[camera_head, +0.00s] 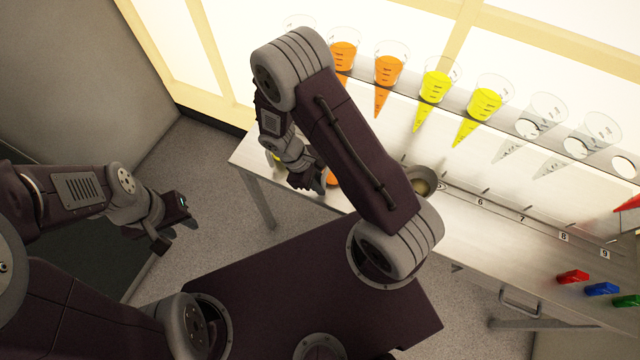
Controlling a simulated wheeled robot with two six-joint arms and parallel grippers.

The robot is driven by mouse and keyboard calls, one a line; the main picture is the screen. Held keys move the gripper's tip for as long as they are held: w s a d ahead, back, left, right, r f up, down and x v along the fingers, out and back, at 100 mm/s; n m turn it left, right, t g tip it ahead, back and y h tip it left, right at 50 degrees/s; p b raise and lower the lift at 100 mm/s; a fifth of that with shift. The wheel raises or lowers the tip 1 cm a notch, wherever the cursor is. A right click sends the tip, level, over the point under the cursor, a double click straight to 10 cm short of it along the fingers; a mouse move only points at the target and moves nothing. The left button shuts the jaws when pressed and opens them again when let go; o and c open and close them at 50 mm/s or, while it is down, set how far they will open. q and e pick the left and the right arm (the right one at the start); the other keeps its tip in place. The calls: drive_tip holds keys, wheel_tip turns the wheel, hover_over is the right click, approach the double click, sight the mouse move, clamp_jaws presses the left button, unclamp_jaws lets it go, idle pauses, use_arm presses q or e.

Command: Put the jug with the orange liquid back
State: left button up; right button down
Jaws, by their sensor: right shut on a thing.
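My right gripper (312,182) is over the left end of the pale table (252,150), shut, with my own bent arm covering much of the view. A patch of orange (332,179) shows right beside its fingers and seems to be the jug with the orange liquid; its outline and handle are hidden. A small yellow-green patch (277,160) shows on the other side of the gripper. My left gripper (179,226) is open and empty, over the grey floor left of the table.
Orange cones (388,70), yellow cones (436,87) and clear empty cones (545,115) hang in a rack along the back. A round bowl (421,181) sits right of my arm. Red (573,277), blue (602,289) and green (627,301) pieces lie at the front right, near numbered spots.

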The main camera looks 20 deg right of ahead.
drive_tip(key=shift+s, duration=0.1)
drive_tip(key=c, duration=1.8)
unclamp_jaws()
drive_tip(key=shift+f, duration=0.15)
drive_tip(key=shift+c, duration=0.2)
drive_tip(key=o, duration=0.4)
drive_tip(key=shift+r, duration=0.35)
drive_tip(key=p+v, duration=0.1)
drive_tip(key=v, duration=1.1)
drive_tip(key=s+d+r+m+t+y, duration=0.3)
drive_tip(key=s+d+r+m+y, duration=0.1)
drive_tip(key=m, duration=0.6)
drive_tip(key=shift+s+d+r+t, duration=0.35)
drive_tip(key=shift+s+r, duration=0.2)
drive_tip(key=shift+s, duration=0.45)
